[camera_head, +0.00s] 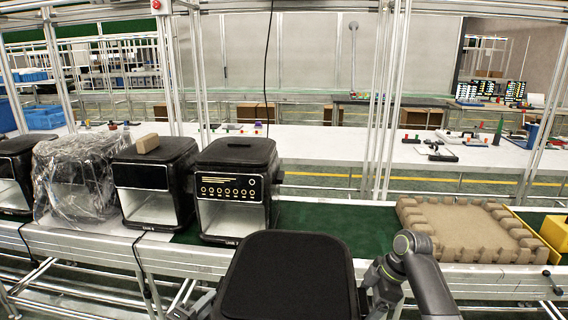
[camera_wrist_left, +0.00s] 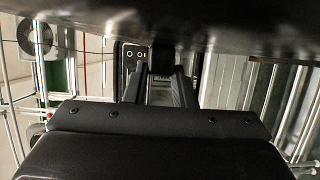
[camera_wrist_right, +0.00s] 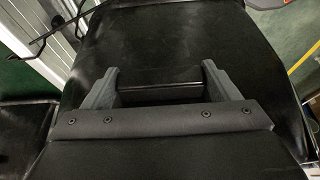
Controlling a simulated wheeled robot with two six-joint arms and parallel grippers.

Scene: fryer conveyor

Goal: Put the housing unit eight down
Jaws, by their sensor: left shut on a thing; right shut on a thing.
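A black box-shaped housing unit (camera_head: 288,280) with a flat, rounded top is in front of me at the bottom of the head view, on the near side of the conveyor. No number is readable on it. My left gripper (camera_wrist_left: 158,85) is shut on the housing unit, whose dark surface (camera_wrist_left: 150,18) fills the top of the left wrist view. My right gripper (camera_wrist_right: 158,85) is shut on it too, with its fingers against the black surface (camera_wrist_right: 165,40). In the head view the housing hides both fingertips, and its lower part is out of frame.
A black fryer unit (camera_head: 236,150) with a control panel stands on the green conveyor (camera_head: 335,222). Beside it are another fryer (camera_head: 155,205) with a tan block (camera_head: 147,143) on top and a plastic-wrapped one (camera_head: 75,180). A brown notched pad (camera_head: 465,228) lies right. The belt between is clear.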

